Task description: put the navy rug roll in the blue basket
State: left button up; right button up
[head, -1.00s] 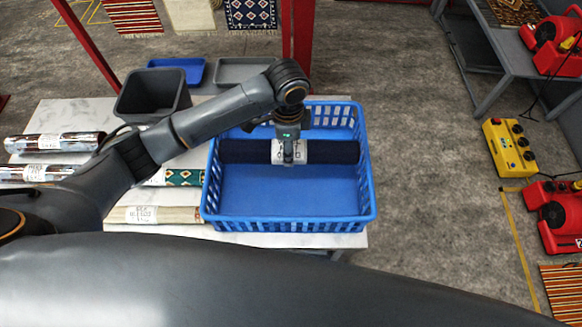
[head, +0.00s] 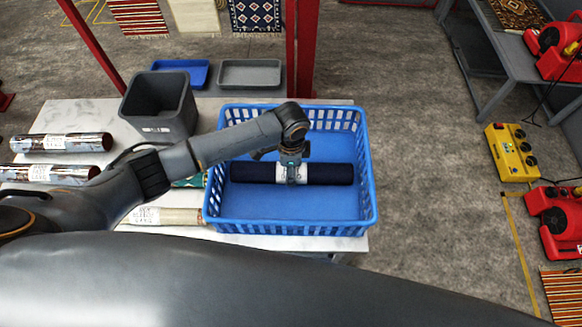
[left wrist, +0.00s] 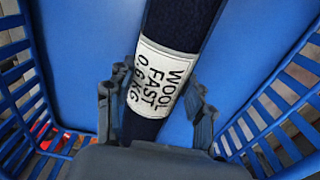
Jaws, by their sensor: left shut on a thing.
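The navy rug roll (head: 330,174) lies level, left to right, within the walls of the blue basket (head: 290,226). It has a white label around its middle, which reads "WOOL FAST 0.6KG" in the left wrist view (left wrist: 162,77). My left gripper (head: 291,180) reaches in from above and is shut on the roll at the label. In the left wrist view its fingers stand on both sides of the roll, above the blue basket floor. I cannot tell whether the roll touches the floor. My right gripper is not in view.
The basket stands on a pale table (head: 85,117). A dark grey bin (head: 158,104) stands behind my left arm. Blue (head: 180,70) and grey (head: 250,73) trays lie beyond the table. The basket holds nothing else visible.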

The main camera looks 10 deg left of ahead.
pick_arm(q)
jog(key=o, duration=1.6)
jog(key=shift+f, duration=0.1)
jog(key=shift+c, duration=0.2)
notch_tip(320, 180, up, 12)
jog(key=shift+b, duration=0.4)
